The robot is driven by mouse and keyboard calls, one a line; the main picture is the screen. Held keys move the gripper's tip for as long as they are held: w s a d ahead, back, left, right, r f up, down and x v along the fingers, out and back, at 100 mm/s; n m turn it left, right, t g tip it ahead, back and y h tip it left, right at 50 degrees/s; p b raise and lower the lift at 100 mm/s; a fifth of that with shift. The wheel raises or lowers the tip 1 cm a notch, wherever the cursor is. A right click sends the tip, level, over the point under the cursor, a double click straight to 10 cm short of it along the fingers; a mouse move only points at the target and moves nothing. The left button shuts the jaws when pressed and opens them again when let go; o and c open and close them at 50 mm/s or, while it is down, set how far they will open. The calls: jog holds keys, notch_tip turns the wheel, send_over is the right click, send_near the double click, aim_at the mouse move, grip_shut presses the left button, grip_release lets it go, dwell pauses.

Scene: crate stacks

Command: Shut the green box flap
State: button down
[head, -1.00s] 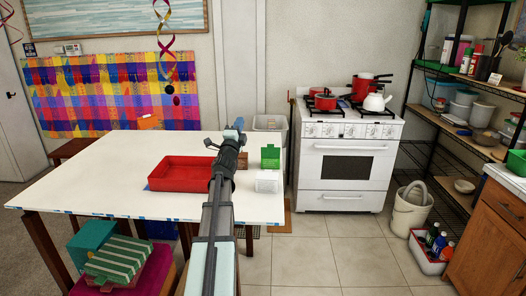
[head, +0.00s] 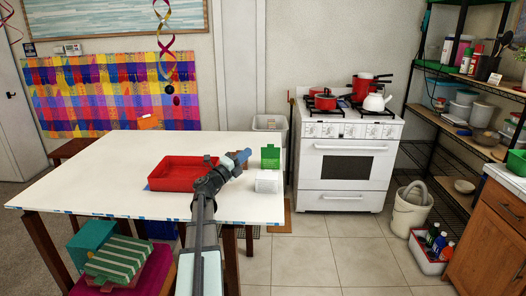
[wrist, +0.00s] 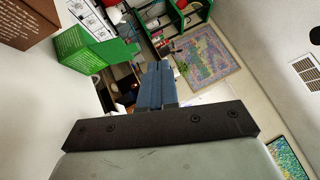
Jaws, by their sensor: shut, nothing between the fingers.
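The green box (head: 270,163) stands on the white table near its right edge, behind a small white box (head: 267,182). A green panel rises at its back, seemingly the raised flap. In the wrist view the green box (wrist: 78,52) shows at upper left, with a green panel (wrist: 117,50) angled out from it toward my fingers. My gripper (head: 246,154) is shut and empty, just left of the green box in the head view. Its blue fingers (wrist: 155,85) also show in the wrist view, apart from the panel. The flap's hinge is too small to make out.
A red tray (head: 172,175) lies on the table, left of my gripper and partly behind my arm. The table's right edge is close by.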

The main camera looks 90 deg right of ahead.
jog(key=f, duration=0.1)
jog(key=w+a+f+y, duration=0.1)
jog(key=f, duration=0.1)
jog(key=w+f+y, duration=0.1)
jog(key=shift+a+f+m, duration=0.15)
jog(key=shift+a+m, duration=0.25)
jog(key=shift+s+f+g, duration=0.1)
jog(key=shift+g, duration=0.3)
send_near(271, 145)
jog(key=x, duration=0.4)
jog(key=shift+s, duration=0.6)
jog(key=shift+d+r, duration=0.25)
jog(key=shift+d, duration=0.35)
